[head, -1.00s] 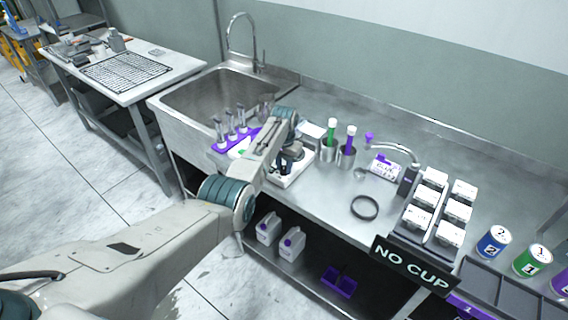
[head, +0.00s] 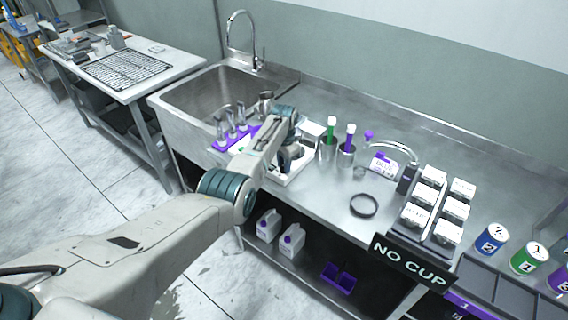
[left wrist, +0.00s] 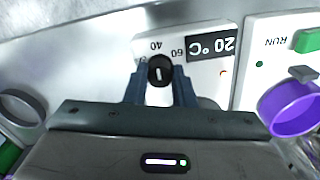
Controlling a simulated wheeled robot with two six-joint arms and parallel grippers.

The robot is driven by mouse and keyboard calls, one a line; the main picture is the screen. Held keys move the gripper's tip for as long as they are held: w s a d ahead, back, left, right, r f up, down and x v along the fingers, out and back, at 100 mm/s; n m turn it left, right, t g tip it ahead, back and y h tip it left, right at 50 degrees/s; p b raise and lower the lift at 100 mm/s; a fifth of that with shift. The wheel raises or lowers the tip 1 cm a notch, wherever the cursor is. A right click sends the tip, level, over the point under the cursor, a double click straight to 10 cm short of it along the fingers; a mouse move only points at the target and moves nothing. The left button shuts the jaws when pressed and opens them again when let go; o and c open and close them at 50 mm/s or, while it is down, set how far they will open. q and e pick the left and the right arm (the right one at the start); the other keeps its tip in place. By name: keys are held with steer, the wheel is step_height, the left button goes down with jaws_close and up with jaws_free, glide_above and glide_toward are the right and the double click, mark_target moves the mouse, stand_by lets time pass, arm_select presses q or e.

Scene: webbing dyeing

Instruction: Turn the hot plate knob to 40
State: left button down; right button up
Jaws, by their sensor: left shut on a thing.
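The hot plate's black knob (left wrist: 160,71) shows in the left wrist view, with a white line that runs roughly up and down the picture. Printed marks 40 and 60 sit beside it on the white panel (left wrist: 203,70), upside down. My left gripper (left wrist: 160,82) is shut on the knob, one dark finger on each side. In the head view the white hot plate (head: 287,178) is on the steel bench, partly hidden by my left arm and gripper (head: 288,163). My right gripper is not in view.
A purple rack (head: 226,143) with glass tubes stands left of the hot plate, by the sink (head: 205,95). Steel cups (head: 346,156) with coloured tubes stand to the right. A black ring (head: 364,206) lies on the bench. A purple-rimmed round thing (left wrist: 290,108) is near my gripper.

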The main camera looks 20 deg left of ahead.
arm_select(q)
steer(key=shift+w+r, duration=0.1)
steer(key=shift+r, duration=0.05)
steer(key=c, duration=1.2)
jaws_free()
steer(key=shift+c, duration=0.2)
steer(key=shift+o, duration=0.2)
step_height(320, 180, up, 11)
steer(key=b, duration=0.2)
